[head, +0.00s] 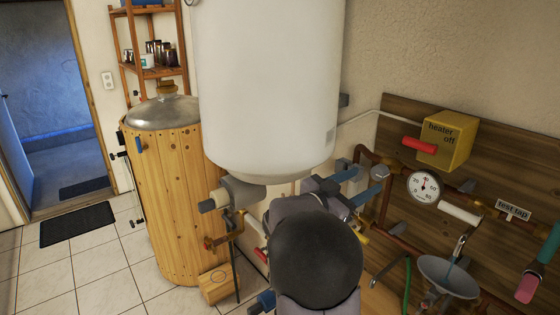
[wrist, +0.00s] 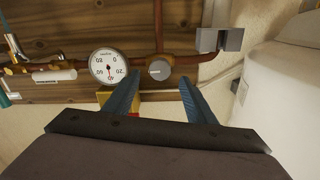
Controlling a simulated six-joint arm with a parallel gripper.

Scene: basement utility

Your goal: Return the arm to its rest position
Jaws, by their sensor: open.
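My gripper (head: 362,180) is in the middle of the head view, in front of the left end of the wooden pipe board (head: 398,125). My own arm hides part of the area below it. In the wrist view, the two blue fingers of my gripper (wrist: 159,77) are spread apart with nothing held between them. A round grey knob (wrist: 160,70) on the copper pipe shows beyond the fingertips, between them. I cannot tell how far it is from them.
A white tank (head: 265,80) hangs close behind my arm. A wood-clad barrel (head: 170,205) stands left. A gauge (head: 424,186), a yellow "heater off" box (head: 455,140), a "test tap" sign (head: 513,210) and a basin (head: 448,275) are right. Open tiled floor (head: 85,270) lies left.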

